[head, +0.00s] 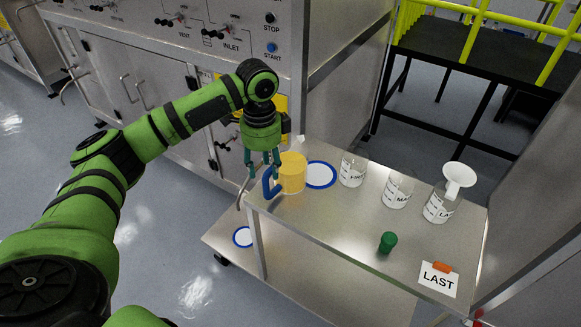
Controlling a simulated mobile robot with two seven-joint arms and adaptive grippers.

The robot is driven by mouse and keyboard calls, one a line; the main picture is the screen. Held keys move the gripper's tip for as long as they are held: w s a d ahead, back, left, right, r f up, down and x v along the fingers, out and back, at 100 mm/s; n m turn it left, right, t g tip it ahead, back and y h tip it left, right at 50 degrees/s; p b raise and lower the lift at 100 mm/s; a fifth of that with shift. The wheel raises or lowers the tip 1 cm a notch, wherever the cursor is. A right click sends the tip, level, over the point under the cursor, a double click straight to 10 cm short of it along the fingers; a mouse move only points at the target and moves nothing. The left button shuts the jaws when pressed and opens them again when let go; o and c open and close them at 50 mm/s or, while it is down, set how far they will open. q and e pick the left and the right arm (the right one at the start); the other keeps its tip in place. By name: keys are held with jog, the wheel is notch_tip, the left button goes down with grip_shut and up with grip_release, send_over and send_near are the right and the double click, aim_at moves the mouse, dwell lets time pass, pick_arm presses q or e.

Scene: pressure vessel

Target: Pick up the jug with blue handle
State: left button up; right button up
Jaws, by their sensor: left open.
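The jug (293,174) is a yellow cylinder with a blue handle (268,187) on its left side. It stands upright at the left end of the metal cart's top. My left gripper (264,172) points down with its fingers open, right at the top of the blue handle. The fingers overlap the handle in the picture, and I cannot tell whether they touch it. My right gripper is not in view.
A blue-rimmed white disc (321,175) lies right of the jug. Several labelled beakers, one with a white funnel (458,178), stand along the cart top (330,215). A green stopper (388,242) and a LAST card (437,280) are nearer. A steel control cabinet (165,90) stands behind.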

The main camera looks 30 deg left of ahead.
aim_at(264, 175)
pick_arm(q)
jog(key=shift+s+f, duration=0.25)
jog(key=shift+f, duration=1.3)
notch_tip(264, 175, down, 6)
jog(key=shift+w+r+p, duration=0.15)
jog(key=shift+r+p, duration=0.1)
jog(key=shift+p, duration=0.25)
jog(key=shift+f, duration=0.3)
jog(key=shift+c, duration=0.8)
grip_shut()
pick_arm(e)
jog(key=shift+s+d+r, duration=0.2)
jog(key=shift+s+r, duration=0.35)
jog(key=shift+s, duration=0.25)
